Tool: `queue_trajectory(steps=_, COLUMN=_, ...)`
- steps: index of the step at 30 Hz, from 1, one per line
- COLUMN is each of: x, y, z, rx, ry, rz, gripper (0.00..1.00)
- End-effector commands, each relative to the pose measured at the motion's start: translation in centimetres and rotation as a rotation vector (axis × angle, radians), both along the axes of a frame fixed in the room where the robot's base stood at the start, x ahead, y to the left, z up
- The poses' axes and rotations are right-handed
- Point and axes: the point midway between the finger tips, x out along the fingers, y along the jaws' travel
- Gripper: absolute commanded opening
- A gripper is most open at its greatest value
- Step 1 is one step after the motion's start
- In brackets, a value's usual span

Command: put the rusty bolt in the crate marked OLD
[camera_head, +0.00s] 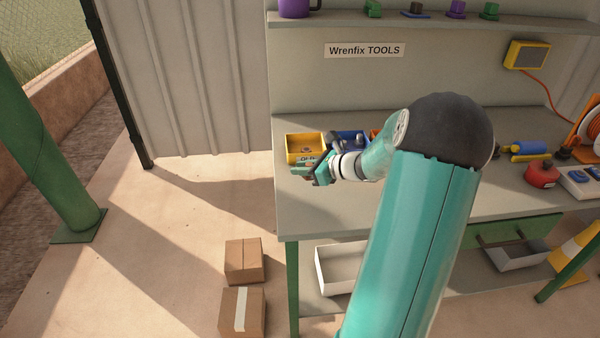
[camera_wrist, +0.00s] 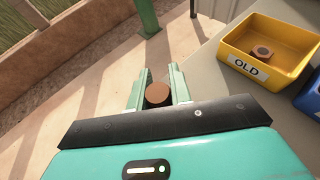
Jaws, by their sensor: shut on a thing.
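The rusty bolt (camera_wrist: 158,95), with a round brown head, is between the fingers of my gripper (camera_wrist: 159,84), which is shut on it. In the wrist view the bolt shows against the sunlit floor, left of the bench edge. The yellow crate marked OLD (camera_wrist: 278,84) is to the right of my gripper, apart from it. A brown piece (camera_wrist: 262,52) lies in that crate. In the head view my gripper (camera_head: 305,172) is in front of the yellow crate (camera_head: 291,150); the bolt cannot be made out there.
A blue crate (camera_wrist: 311,98) stands right beside the yellow one on the bench (camera_head: 288,205). In the head view my arm hides much of the bench middle. A red round item (camera_head: 541,174) is at the right. Cardboard boxes (camera_head: 243,262) stand on the floor.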

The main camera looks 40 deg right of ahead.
Motion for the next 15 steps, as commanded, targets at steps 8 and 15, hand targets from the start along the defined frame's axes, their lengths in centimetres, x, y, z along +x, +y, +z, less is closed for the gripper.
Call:
queue_trajectory(steps=8, x=-5.2, y=2.9, z=2.5, rx=-0.001, ry=0.001, rz=-0.003, gripper=0.00)
queue_trajectory(steps=15, x=-6.9, y=3.8, z=3.3, rx=0.001, ry=0.001, rz=-0.002, gripper=0.00)
